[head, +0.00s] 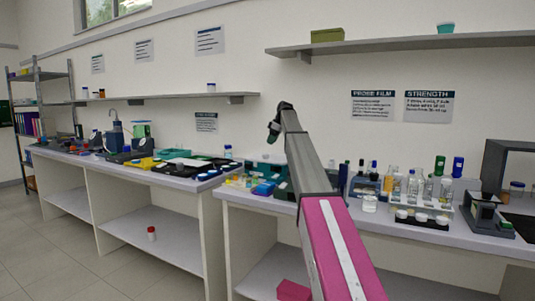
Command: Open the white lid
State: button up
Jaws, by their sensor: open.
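Several small white round lids or caps (421,217) sit in a row on a black tray (420,226) on the right bench. A white round pot (370,203) stands just left of that tray. I cannot tell which of these is the task's white lid. My gripper (273,136) is open at the far end of my raised arm, above the benches and near the back wall in the picture. It is small and dark here, and it is well left of the white lids. My arm hides part of the right bench's left side.
A bottle rack (400,190) with several bottles stands behind the tray. A dark device (482,214) is to its right. A shelf (400,45) hangs above. The left bench (150,172) carries trays and instruments. A red-capped bottle (151,233) stands on its lower shelf.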

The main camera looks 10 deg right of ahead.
jog(key=x, duration=0.7)
jog(key=shift+f, duration=0.25)
